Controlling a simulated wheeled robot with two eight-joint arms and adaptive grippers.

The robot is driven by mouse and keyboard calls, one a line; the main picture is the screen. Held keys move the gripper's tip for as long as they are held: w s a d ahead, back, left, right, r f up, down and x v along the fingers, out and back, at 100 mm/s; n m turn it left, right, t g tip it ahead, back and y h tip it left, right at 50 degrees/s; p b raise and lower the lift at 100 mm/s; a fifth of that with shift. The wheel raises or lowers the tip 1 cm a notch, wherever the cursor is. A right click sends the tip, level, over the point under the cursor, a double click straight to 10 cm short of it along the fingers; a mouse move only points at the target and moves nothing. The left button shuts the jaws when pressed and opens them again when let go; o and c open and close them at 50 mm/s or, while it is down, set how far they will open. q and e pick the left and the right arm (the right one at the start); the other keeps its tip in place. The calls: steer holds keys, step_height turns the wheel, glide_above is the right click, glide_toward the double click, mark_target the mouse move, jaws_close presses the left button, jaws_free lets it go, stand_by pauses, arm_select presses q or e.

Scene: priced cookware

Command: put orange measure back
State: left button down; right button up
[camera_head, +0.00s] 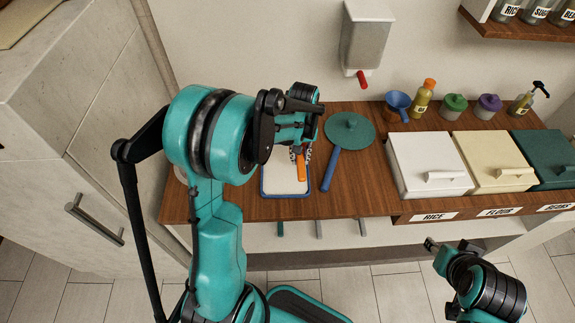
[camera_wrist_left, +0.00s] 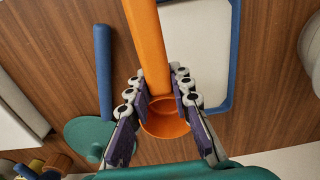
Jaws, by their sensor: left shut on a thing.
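The orange measure (camera_head: 301,168) is held by my left gripper (camera_head: 298,148) over the white blue-rimmed tray (camera_head: 272,178). In the left wrist view the orange measure (camera_wrist_left: 152,50) has its handle running up the picture and its round cup between the fingers. My left gripper (camera_wrist_left: 162,105) is shut on it around where handle meets cup. Whether the measure touches the tray cannot be told. My right gripper (camera_head: 433,245) is low at the right, in front of the counter, apart from everything; its jaws are too small to judge.
A green round utensil (camera_head: 349,130) with a blue handle lies right of the tray. White rice (camera_head: 430,160), cream flour and green beans bins fill the right side. A blue measure (camera_head: 397,103), bottle and jars stand behind. A dispenser (camera_head: 367,40) hangs above; a cabinet stands left.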

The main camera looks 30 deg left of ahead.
arm_select(q)
steer(key=b, duration=0.2)
glide_above(284, 171)
step_height(284, 171, down, 4)
steer(key=shift+r, duration=0.1)
step_height(284, 171, down, 4)
steer(key=shift+r+b, duration=0.1)
steer(key=shift+b, duration=0.5)
steer(key=shift+r, duration=0.1)
steer(key=shift+f, duration=0.25)
steer(key=c, duration=1.4)
jaws_free()
steer(key=shift+o, duration=0.2)
steer(key=shift+r, duration=0.1)
steer(key=shift+r, duration=0.1)
